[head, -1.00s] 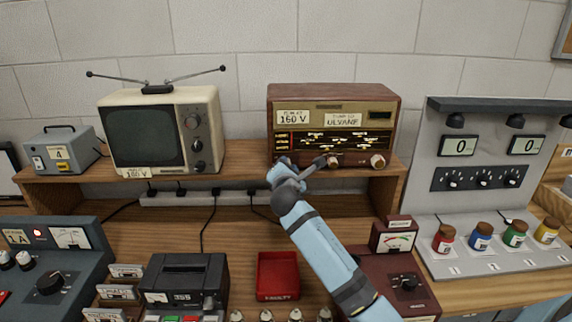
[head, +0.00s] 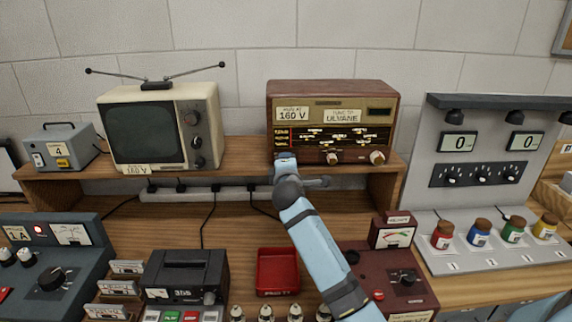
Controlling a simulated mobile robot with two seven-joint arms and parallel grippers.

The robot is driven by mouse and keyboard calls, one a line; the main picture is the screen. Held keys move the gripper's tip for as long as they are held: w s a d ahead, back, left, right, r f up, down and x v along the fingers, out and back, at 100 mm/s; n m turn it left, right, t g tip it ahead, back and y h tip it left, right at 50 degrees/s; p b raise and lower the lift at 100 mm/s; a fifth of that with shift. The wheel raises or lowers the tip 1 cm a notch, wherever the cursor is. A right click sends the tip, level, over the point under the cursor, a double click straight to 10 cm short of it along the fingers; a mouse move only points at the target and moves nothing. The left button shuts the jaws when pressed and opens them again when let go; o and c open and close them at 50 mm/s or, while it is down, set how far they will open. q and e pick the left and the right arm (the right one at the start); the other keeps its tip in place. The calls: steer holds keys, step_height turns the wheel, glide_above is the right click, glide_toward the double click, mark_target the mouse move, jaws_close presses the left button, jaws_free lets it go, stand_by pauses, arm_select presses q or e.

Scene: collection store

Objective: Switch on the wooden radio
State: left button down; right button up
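The wooden radio (head: 330,88) stands on the right half of the wooden shelf. Its front has a "160 V" label, a "TUNE TO ULVANE" label and a dark dial strip. Two round knobs show along its lower edge, a middle knob (head: 332,158) and a right knob (head: 377,158). My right gripper (head: 285,160) is at the radio's lower left front corner and hides what lies there. I cannot tell whether it touches the radio. Its fingers are not clear enough to tell open from shut. My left gripper is not in view.
A cream television (head: 204,120) and a grey box (head: 75,140) share the shelf (head: 240,152). A power strip (head: 232,192) with cables runs below. A red tray (head: 278,270), a tape deck (head: 186,275) and a maroon meter unit (head: 392,265) stand on the bench. A jar panel (head: 470,262) is at right.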

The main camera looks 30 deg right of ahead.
stand_by(0.3)
steer(key=o, duration=0.9)
steer(key=b+v, duration=0.1)
steer(key=v, duration=1.3)
steer(key=shift+r, duration=0.1)
